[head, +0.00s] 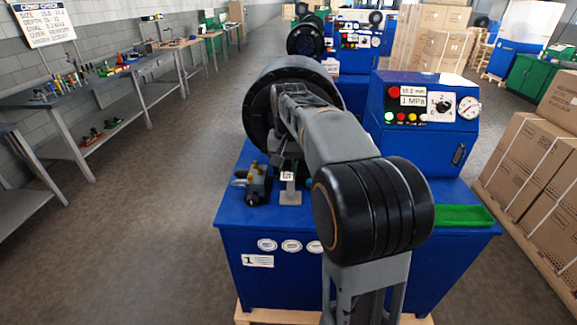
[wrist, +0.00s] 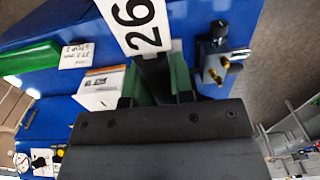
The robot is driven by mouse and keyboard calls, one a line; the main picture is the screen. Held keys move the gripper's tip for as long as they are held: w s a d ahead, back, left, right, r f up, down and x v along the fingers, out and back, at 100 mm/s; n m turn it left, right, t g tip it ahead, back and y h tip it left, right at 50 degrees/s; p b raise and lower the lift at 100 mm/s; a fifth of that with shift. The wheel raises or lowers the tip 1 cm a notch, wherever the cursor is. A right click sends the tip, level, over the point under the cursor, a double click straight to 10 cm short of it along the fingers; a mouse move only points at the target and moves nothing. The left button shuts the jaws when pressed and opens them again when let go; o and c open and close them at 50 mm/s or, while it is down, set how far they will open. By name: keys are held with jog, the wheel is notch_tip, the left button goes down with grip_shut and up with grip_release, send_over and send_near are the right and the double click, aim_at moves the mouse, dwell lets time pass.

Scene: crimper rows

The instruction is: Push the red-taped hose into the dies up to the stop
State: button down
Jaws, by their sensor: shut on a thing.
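The crimper with its black round die head (head: 262,108) stands on a blue base in front of me. My arm crosses in front of the die head and hides its opening, so the dies do not show. In the wrist view my gripper (wrist: 156,92) is shut on a dark hose-like piece (wrist: 153,72) between its fingers. Green surfaces show beside this piece. No red tape is visible. A white tag marked 26 (wrist: 134,22) lies just beyond the fingers. The hose's end and its depth in the dies are hidden.
A brass-fitted valve block (head: 257,186) sits left on the blue base (head: 235,235). The control box (head: 425,110) and a green tray (head: 465,215) are at right. Cartons (head: 525,165) stand further right, a tool bench (head: 85,85) at left. The left aisle is clear.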

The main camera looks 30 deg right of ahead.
jog(key=shift+f+t+h+b, duration=0.65)
jog(key=shift+f+b, duration=0.9)
jog(key=shift+b, duration=1.6)
jog(key=shift+w+r, duration=0.1)
jog(key=shift+w+d, duration=0.15)
jog(key=shift+w+d+r+p, duration=0.1)
jog(key=shift+w+d+p, duration=0.6)
jog(key=shift+w+p, duration=0.55)
jog(key=shift+w+d+f+p, duration=0.1)
jog(key=shift+w+d+p, duration=0.6)
jog(key=shift+w+p, duration=0.5)
jog(key=shift+w+d+r+p, duration=0.1)
jog(key=shift+w+d+p, duration=0.6)
jog(key=shift+w+p, duration=0.5)
jog(key=shift+r, duration=0.3)
jog(key=shift+w+r+p, duration=0.1)
jog(key=shift+r+p, duration=0.95)
jog(key=shift+p, duration=0.4)
jog(key=shift+r, duration=0.1)
grip_release()
